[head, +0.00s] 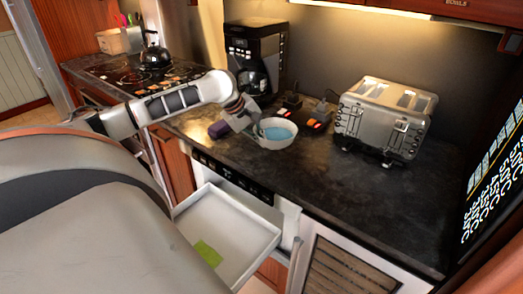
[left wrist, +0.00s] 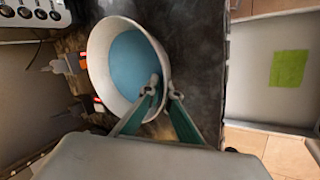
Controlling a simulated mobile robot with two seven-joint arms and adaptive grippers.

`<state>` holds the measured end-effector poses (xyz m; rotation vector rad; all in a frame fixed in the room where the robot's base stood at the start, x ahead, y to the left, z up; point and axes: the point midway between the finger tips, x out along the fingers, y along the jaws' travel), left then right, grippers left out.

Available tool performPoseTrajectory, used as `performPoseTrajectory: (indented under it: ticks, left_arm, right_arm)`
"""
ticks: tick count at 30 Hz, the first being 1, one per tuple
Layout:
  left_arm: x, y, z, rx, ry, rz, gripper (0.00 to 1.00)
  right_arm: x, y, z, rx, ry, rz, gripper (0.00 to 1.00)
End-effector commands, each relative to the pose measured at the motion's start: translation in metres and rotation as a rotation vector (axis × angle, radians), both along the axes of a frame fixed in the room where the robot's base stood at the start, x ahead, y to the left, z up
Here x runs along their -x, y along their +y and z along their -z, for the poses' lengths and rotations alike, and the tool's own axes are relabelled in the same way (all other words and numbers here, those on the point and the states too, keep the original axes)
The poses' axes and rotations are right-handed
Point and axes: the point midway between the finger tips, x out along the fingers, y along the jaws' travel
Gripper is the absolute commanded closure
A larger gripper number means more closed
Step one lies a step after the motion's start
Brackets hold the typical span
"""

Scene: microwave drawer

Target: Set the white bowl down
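The white bowl (head: 288,143) with a blue inside is at the dark counter, in front of the coffee maker. In the left wrist view the bowl (left wrist: 103,85) fills the upper middle. My left gripper (head: 258,128) is at the bowl's left rim. In the left wrist view its fingertips (left wrist: 165,87) close around the near rim, one inside and one outside, pinching the wall. I cannot tell whether the bowl's base touches the counter. My right gripper is not in view.
A silver toaster (head: 383,118) stands right of the bowl, a black coffee maker (head: 254,52) behind it. Below the counter edge, an open white drawer (head: 240,240) holds a green square (head: 207,253). The counter's front right is clear.

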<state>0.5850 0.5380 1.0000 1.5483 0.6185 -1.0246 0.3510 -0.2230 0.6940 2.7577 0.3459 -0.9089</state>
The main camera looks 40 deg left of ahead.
Motion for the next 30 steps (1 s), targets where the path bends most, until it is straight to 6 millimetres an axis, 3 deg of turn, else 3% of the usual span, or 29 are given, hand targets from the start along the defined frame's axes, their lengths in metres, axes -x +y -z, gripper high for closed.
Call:
performPoseTrajectory:
  ticks: [11, 22, 25, 30]
  left_arm:
    - [-0.001, 0.0, 0.039, 0.002, -0.003, 0.0, 1.0]
    - [-0.001, 0.0, 0.043, 0.0, -0.004, -0.001, 1.0]
    - [0.0, 0.0, 0.045, 0.0, 0.0, 0.0, 0.79]
    - [0.0, 0.0, 0.045, 0.0, 0.001, 0.0, 0.79]
  right_arm:
    - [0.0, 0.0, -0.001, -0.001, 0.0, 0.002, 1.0]
    - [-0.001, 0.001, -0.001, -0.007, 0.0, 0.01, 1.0]
    - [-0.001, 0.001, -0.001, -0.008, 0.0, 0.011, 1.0]
    - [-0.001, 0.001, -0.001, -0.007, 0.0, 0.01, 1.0]
